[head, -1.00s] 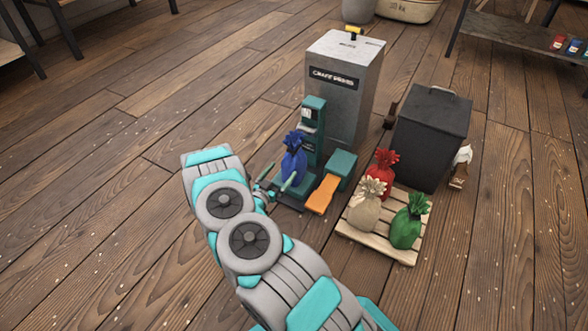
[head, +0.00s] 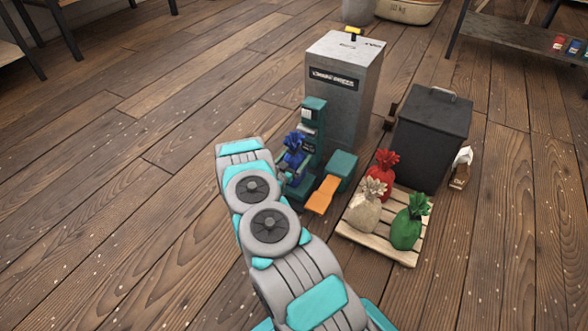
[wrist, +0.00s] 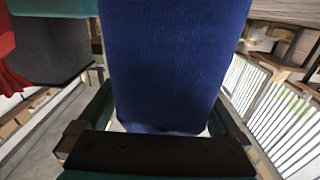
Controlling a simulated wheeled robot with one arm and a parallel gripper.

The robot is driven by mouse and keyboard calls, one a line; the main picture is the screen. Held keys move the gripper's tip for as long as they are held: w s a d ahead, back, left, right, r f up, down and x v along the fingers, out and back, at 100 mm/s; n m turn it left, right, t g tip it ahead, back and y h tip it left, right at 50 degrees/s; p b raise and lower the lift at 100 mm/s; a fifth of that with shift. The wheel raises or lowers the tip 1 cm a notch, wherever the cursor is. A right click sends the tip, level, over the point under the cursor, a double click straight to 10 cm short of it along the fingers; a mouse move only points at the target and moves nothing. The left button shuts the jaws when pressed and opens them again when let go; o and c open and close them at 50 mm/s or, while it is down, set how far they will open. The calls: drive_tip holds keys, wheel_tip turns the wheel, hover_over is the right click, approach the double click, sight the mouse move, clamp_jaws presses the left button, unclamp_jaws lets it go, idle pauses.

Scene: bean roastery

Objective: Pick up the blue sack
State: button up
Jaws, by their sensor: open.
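The blue sack (head: 293,152) stands upright on the low platform of a teal machine (head: 312,125), partly hidden by my arm in the head view. In the wrist view the blue sack (wrist: 175,55) fills the middle, very close to the camera. My gripper (wrist: 163,105) is open, with one green finger on each side of the sack's lower part. I cannot tell whether the fingers touch it. In the head view my arm hides most of the gripper.
An orange ramp (head: 323,194) juts from the machine. A pallet (head: 379,241) holds a red sack (head: 382,180), a beige sack (head: 366,212) and a green sack (head: 407,230). A grey cabinet (head: 343,85) and dark bin (head: 432,135) stand behind. The wooden floor at left is clear.

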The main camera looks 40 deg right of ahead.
drive_tip(key=shift+w+d, duration=0.3)
drive_tip(key=shift+d, duration=0.35)
drive_tip(key=shift+c, duration=0.2)
clamp_jaws()
